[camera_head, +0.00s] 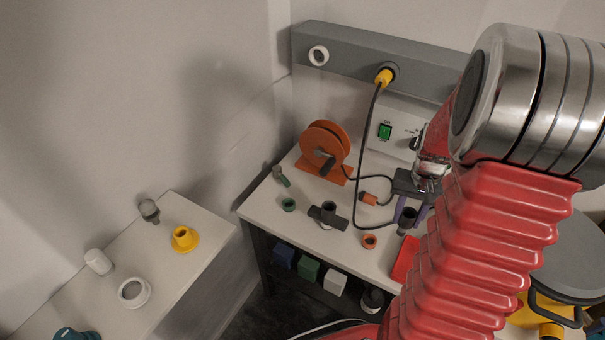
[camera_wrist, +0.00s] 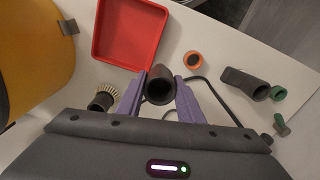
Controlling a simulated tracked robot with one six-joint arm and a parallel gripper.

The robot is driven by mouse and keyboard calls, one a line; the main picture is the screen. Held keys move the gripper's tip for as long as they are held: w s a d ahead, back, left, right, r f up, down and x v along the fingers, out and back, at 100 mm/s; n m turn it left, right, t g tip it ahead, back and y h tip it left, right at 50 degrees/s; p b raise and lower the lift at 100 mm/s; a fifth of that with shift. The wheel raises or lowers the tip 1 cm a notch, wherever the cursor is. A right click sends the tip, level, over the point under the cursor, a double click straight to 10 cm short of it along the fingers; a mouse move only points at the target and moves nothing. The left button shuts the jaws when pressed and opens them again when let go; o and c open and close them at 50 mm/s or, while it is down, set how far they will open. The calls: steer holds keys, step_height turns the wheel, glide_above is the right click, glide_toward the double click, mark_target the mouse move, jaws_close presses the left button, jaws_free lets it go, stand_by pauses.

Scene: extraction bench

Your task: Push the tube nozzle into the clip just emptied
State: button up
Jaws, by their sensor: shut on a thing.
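My gripper (camera_head: 402,212) has purple fingers, and they are shut on a dark, hollow tube piece, seemingly the tube nozzle (camera_head: 408,221). In the wrist view the nozzle (camera_wrist: 160,86) sits between the two fingers with its open round end showing. It is held near the red tray, and I cannot tell whether it touches the bench. A small grey tab, possibly a clip (camera_wrist: 68,27), shows on the rim of a yellow drum in the wrist view. I cannot tell from these frames which clip was emptied.
A red tray (camera_wrist: 130,30), an orange ring (camera_wrist: 193,60), a dark flat nozzle (camera_wrist: 245,83), a green ring (camera_wrist: 279,93) and a round brush (camera_wrist: 103,98) are around my gripper. The yellow drum (camera_wrist: 30,55) stands left. A black cable (camera_head: 366,200) and orange reel (camera_head: 325,150) lie behind.

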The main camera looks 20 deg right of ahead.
steer(key=w+a+r+n, duration=0.3)
steer(key=w+a+n, duration=0.1)
steer(key=w+a, duration=0.95)
steer(key=w+a+n, duration=0.1)
steer(key=w+a, duration=0.2)
steer(key=a, duration=0.4)
steer(key=w+a+r+n, duration=0.1)
steer(key=w+a+n, duration=0.1)
steer(key=w+a, duration=0.2)
steer(key=a, duration=0.3)
steer(key=shift+w+a+r+n, duration=0.15)
steer(key=shift+w+a+n, duration=0.1)
steer(key=shift+a+n, duration=0.05)
steer(key=shift+s, duration=0.1)
